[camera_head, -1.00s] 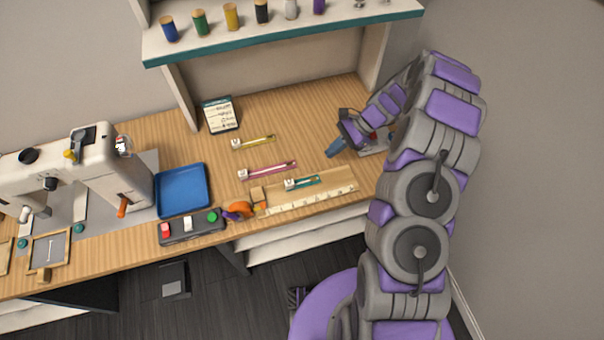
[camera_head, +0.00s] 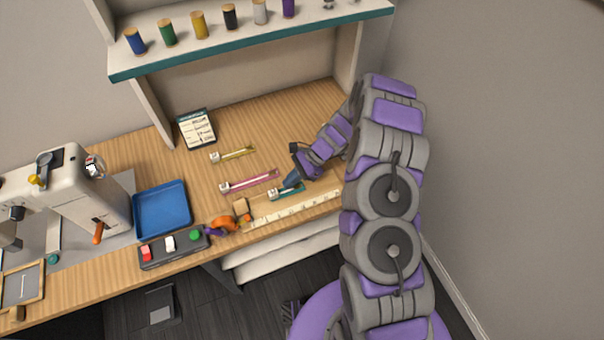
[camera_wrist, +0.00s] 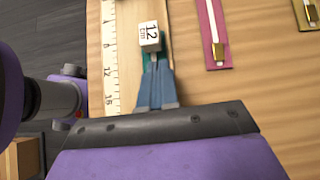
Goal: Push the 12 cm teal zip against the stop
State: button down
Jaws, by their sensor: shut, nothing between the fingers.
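The teal zip (camera_head: 291,190) lies on the pale wooden board beside the ruler (camera_head: 294,208). Its white tag, marked 12 cm (camera_wrist: 149,35), is at the left end in the head view. A small wooden block (camera_head: 241,206), which looks like the stop, stands at the board's left end, with a gap between it and the tag. My gripper (camera_wrist: 156,66) is shut and empty, its blue fingertips low over the zip just behind the tag. The fingers hide part of the zip, and I cannot tell whether they touch it. The block is not clear in the wrist view.
A pink zip (camera_head: 250,182) and a yellow zip (camera_head: 234,154) lie behind the board. An orange and purple item (camera_head: 223,224), a button box (camera_head: 172,246) and a blue tray (camera_head: 162,208) are to the left. A shelf (camera_head: 250,40) overhangs the back.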

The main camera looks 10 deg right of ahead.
aim_at(265, 198)
jog(key=shift+s+a, duration=0.2)
jog(key=shift+a, duration=0.75)
jog(key=a, duration=0.2)
jog(key=s+a, duration=0.1)
jog(key=a, duration=0.2)
jog(key=s+a+p, duration=0.1)
jog(key=a, duration=0.1)
jog(key=shift+s+a, duration=0.15)
jog(key=shift+s, duration=0.1)
jog(key=shift+d, duration=0.25)
